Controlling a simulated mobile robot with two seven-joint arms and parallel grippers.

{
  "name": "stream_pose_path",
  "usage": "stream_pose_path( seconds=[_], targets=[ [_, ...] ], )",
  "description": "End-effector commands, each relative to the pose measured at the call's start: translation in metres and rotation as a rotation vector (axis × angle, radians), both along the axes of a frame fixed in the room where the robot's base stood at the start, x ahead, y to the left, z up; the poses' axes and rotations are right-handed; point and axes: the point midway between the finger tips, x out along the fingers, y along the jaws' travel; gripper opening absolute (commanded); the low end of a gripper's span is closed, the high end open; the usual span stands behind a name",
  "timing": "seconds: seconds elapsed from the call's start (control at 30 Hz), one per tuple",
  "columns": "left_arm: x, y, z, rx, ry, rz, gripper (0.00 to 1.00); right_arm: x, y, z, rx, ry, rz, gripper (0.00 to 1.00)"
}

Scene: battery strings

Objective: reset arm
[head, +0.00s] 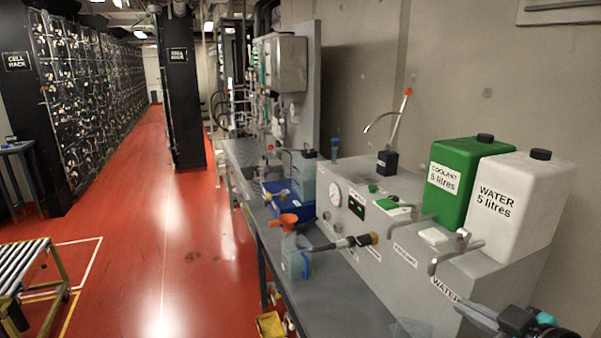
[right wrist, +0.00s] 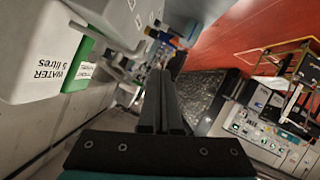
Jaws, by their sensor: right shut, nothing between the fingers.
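My right gripper (head: 466,311) is at the bottom right of the head view, in front of the grey bench unit and below the white water container. Its fingers are together with nothing between them. In the right wrist view its dark fingers (right wrist: 161,85) also lie side by side, shut and empty. My left gripper is not in view.
A white water container (head: 515,210) and a green coolant container (head: 461,170) stand on the grey unit (head: 405,262). A roller table (head: 25,262) is at left; the red floor (head: 170,250) between is clear.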

Motion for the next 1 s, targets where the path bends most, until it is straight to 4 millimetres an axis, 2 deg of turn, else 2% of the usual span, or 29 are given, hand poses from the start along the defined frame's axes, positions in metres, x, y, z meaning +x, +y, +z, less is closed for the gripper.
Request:
stream_pose_path(
  seconds=[0.03, 0.1, 0.2, 0.3, 0.4, 0.5, 0.67, 0.87, 1.0],
  targets=[
    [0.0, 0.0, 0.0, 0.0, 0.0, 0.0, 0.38, -0.015, 0.008, -0.03, 0.021, 0.079, -0.032, 0.0],
    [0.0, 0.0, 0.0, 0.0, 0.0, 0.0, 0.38, -0.036, 0.02, -0.066, 0.033, 0.189, -0.074, 0.0],
    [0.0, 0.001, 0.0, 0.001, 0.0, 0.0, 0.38, -0.07, 0.039, -0.109, 0.05, 0.339, -0.131, 0.0],
    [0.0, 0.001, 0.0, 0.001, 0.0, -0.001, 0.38, -0.104, 0.062, -0.14, 0.069, 0.48, -0.184, 0.0],
    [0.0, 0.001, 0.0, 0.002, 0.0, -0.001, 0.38, -0.135, 0.083, -0.161, 0.088, 0.6, -0.229, 0.0],
    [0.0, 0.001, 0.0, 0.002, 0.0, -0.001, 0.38, -0.162, 0.103, -0.173, 0.106, 0.703, -0.268, 0.0],
    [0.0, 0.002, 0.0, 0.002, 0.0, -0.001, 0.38, -0.2, 0.133, -0.182, 0.138, 0.849, -0.322, 0.0],
    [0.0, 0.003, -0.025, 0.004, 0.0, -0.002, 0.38, -0.193, 0.133, -0.255, 0.122, 0.882, -0.328, 0.0],
    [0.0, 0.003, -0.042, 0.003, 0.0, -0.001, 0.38, -0.191, 0.134, -0.313, 0.116, 0.902, -0.326, 0.0]
  ],
)
